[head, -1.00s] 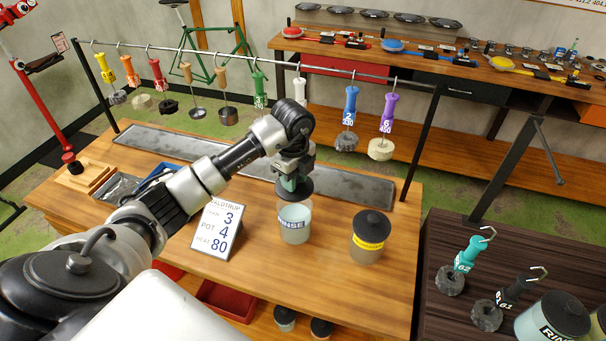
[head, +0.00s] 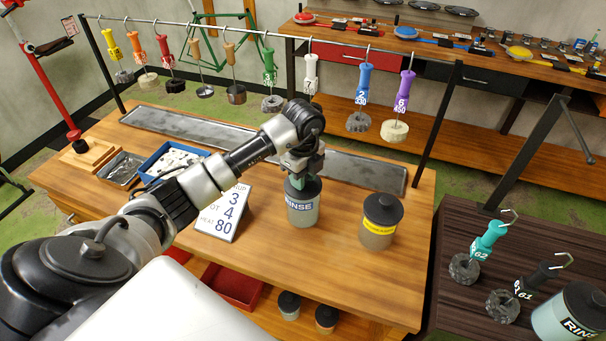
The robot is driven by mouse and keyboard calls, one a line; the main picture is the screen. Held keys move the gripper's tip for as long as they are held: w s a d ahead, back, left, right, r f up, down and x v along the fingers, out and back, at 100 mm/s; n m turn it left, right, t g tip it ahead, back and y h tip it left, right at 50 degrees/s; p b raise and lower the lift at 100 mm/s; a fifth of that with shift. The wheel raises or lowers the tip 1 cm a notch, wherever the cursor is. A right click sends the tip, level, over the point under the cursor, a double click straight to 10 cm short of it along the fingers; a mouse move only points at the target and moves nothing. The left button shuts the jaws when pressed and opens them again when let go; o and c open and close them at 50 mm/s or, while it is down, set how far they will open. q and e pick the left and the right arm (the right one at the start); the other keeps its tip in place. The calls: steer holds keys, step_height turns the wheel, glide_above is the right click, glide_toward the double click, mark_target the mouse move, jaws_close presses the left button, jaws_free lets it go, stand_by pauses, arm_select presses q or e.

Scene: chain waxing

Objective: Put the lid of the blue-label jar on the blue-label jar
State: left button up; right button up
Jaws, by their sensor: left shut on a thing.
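The blue-label jar (head: 302,217), a greyish see-through pot marked RINSE, stands upright on the wooden bench. Its dark round lid (head: 303,187) is at the jar's mouth, level, and covers the opening from this angle. I cannot tell whether it is fully seated. My left gripper (head: 301,173) points down from above and is shut on the lid's knob, which the fingers mostly hide. My right gripper is not in view.
A yellow-label jar (head: 377,232) with a dark lid stands close on the right. A number sign (head: 222,217) stands on the left under my left arm. Tools hang from a rail (head: 230,30) behind. The bench front (head: 310,262) is clear.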

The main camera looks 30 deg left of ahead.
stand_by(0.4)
arm_select(q)
steer(key=o, duration=1)
step_height(320, 180, up, 9)
steer(key=shift+r+b, duration=0.15)
steer(key=shift+b, duration=0.85)
steer(key=shift+r, duration=0.75)
